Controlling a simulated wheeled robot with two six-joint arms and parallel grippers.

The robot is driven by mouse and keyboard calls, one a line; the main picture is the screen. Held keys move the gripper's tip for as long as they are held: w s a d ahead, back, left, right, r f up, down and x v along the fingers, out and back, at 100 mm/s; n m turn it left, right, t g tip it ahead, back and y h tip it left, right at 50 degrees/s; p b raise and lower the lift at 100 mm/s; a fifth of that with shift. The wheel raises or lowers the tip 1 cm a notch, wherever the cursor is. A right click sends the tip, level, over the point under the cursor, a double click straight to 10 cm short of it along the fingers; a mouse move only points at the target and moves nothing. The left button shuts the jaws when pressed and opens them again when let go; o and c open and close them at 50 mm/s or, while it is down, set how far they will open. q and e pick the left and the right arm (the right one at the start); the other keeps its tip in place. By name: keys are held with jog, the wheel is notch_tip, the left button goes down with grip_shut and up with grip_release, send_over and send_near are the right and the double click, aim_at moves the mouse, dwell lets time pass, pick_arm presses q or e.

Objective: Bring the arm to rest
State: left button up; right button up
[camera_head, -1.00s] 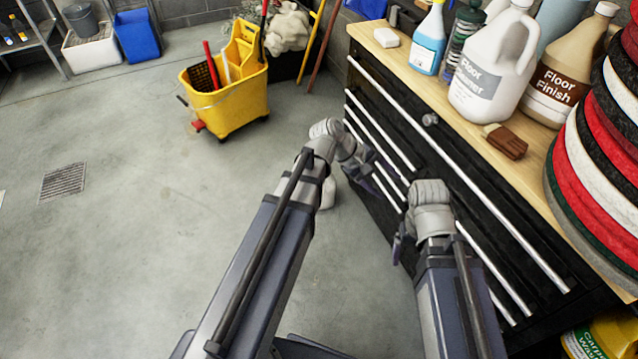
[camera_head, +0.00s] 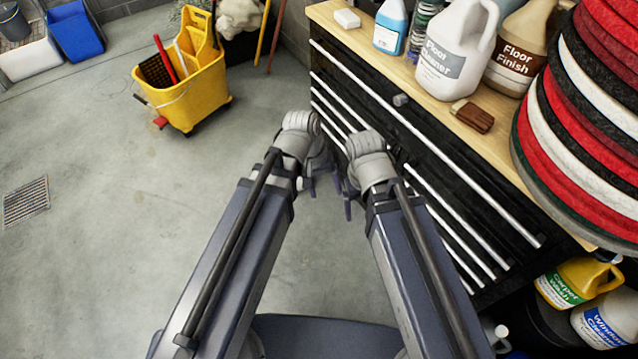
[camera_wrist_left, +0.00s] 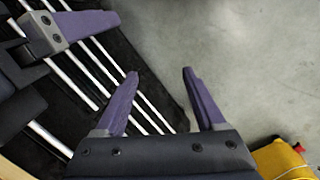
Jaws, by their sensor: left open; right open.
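My left gripper (camera_head: 322,184) hangs at the end of the left arm in front of the black drawer cabinet, mostly hidden behind its wrist. In the left wrist view, its two purple fingers (camera_wrist_left: 162,98) stand apart with nothing between them. My right gripper (camera_head: 347,200) is close beside it on the right, pointing down, with its fingers only partly visible. Part of the right gripper (camera_wrist_left: 75,30) also shows at the upper left of the left wrist view. Both grippers are empty as far as I can see.
The black drawer cabinet (camera_head: 440,170) with silver handles stands close to the grippers. Its wooden top holds bottles, a brown brush (camera_head: 472,116) and a stack of red, black and white pads (camera_head: 585,130). A yellow mop bucket (camera_head: 185,95) stands at the upper left.

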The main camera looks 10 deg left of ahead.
pick_arm(q)
jog(key=s+a+r+m+y+p, duration=0.2)
jog(key=s+r+m+y+p, duration=0.1)
jog(key=s+m+y+p, duration=0.1)
jog(key=shift+s+r+m, duration=0.25)
jog(key=shift+s+m, duration=0.2)
jog(key=shift+m, duration=0.15)
dwell(0.8)
